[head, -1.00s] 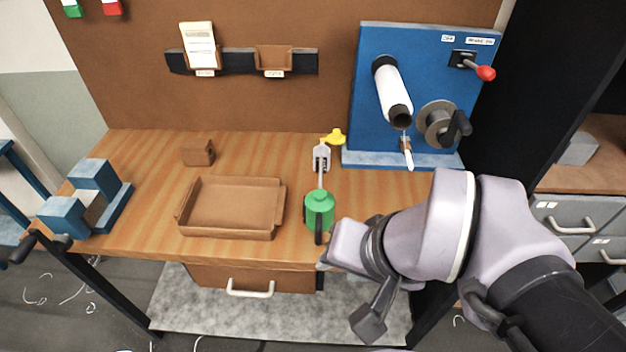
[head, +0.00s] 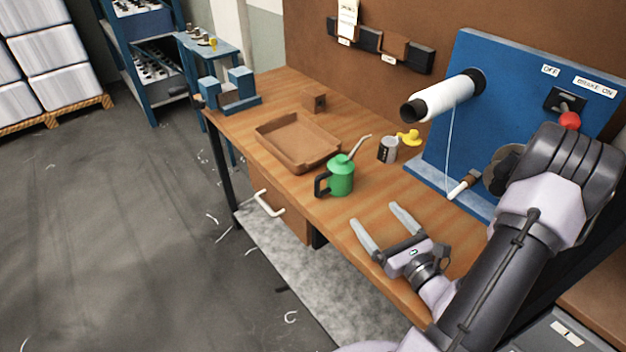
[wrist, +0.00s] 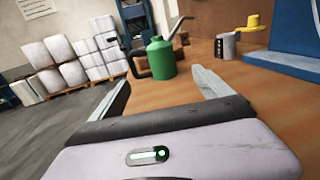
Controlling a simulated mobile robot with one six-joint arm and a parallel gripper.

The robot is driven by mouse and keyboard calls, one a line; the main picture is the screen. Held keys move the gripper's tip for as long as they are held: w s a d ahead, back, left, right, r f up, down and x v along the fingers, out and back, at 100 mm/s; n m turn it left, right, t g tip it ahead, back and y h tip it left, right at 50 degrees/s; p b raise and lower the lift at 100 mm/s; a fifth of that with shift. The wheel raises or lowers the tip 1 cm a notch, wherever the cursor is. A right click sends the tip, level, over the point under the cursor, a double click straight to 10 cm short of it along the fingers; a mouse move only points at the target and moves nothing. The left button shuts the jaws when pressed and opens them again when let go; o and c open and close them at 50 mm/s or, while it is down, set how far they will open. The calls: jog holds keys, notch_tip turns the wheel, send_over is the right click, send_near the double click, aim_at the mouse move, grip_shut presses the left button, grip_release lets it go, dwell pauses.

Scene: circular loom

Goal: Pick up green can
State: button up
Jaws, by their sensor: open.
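The green can (head: 341,178) stands upright on the wooden workbench, with a dark handle on its left and a thin spout pointing up to the right. In the wrist view the green can (wrist: 160,59) is ahead, beyond the fingertips and roughly between their lines. My gripper (head: 382,228) is open and empty, low over the bench top, to the right and front of the can and apart from it. In the wrist view, my gripper's two fingers (wrist: 160,88) are spread wide.
A brown tray (head: 330,162) lies left of the can. A grey tin (head: 387,150) and a yellow item (head: 409,137) stand behind it. A blue panel (head: 500,100) with a white roll (head: 445,98) rises at the right. The bench between gripper and can is clear.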

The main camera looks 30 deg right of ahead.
aim_at(341, 174)
jog(key=shift+w+d+f, duration=0.15)
jog(key=shift+w+f, duration=0.05)
jog(key=shift+w, duration=0.05)
jog(key=w, duration=0.5)
jog(key=w+b, duration=0.1)
jog(key=w, duration=0.5)
jog(key=w+d, duration=0.1)
jog(key=w, duration=0.5)
jog(key=shift+d, duration=0.1)
jog(key=c, duration=1.8)
jog(key=shift+c, duration=0.2)
jog(key=shift+r, duration=0.15)
